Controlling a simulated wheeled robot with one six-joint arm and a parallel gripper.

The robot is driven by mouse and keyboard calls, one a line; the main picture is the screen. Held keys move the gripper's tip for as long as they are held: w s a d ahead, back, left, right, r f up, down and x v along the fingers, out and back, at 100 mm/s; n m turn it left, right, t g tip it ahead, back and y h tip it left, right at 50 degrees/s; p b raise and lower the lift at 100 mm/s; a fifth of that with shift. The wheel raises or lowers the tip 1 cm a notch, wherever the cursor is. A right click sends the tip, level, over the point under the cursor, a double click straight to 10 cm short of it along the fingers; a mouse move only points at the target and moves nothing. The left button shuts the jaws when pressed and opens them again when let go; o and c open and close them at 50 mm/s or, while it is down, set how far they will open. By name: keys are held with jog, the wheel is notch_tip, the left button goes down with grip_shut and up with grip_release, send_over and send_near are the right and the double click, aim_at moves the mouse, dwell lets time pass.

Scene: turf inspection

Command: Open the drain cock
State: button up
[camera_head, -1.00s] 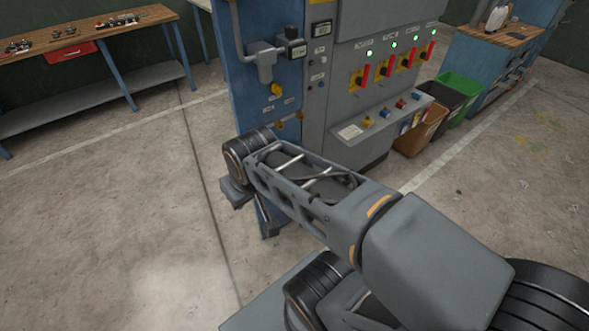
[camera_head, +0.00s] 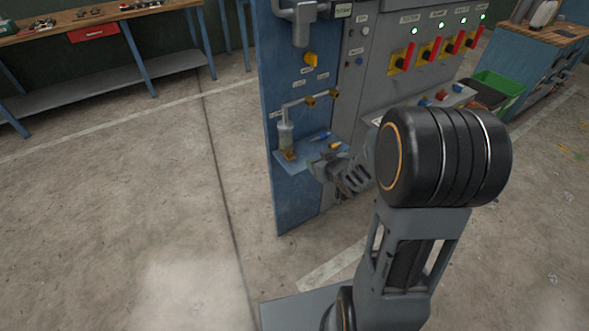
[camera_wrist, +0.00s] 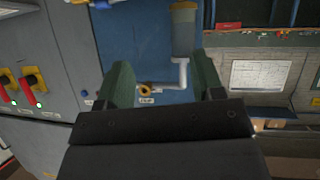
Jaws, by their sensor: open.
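A brass-yellow cock (camera_head: 311,101) sits on a thin grey pipe (camera_head: 294,103) on the blue panel, above a clear cylinder (camera_head: 286,133). A second brass fitting (camera_head: 334,95) is just right of it. In the wrist view, which looks upside down, a yellow cock (camera_wrist: 146,90) shows between the fingers, nearer the left one, with the pipe (camera_wrist: 183,75) and cylinder (camera_wrist: 184,32) beside it. The labels are too small to read. My gripper (camera_head: 322,160) is in front of the panel, below and right of the cylinder. It is open and empty (camera_wrist: 165,80), apart from the cock.
A small blue shelf (camera_head: 297,160) juts out under the cylinder. A yellow knob (camera_head: 311,58) is higher on the panel. Red-handled switches (camera_head: 428,52) with green lights are at the right. A workbench (camera_head: 90,20) stands at the back left. The floor left of the panel is clear.

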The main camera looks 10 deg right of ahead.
notch_tip(320, 180, down, 4)
jog(key=y+b, duration=0.1)
jog(key=y, duration=0.1)
jog(key=b, duration=0.2)
send_near(291, 157)
jog(key=shift+n+t+y, duration=0.3)
jog(key=shift+t, duration=0.1)
jog(key=x, duration=0.8)
jog(key=shift+s+d+f, duration=0.1)
jog(key=shift+d+f, duration=0.1)
jog(key=shift+f, duration=0.15)
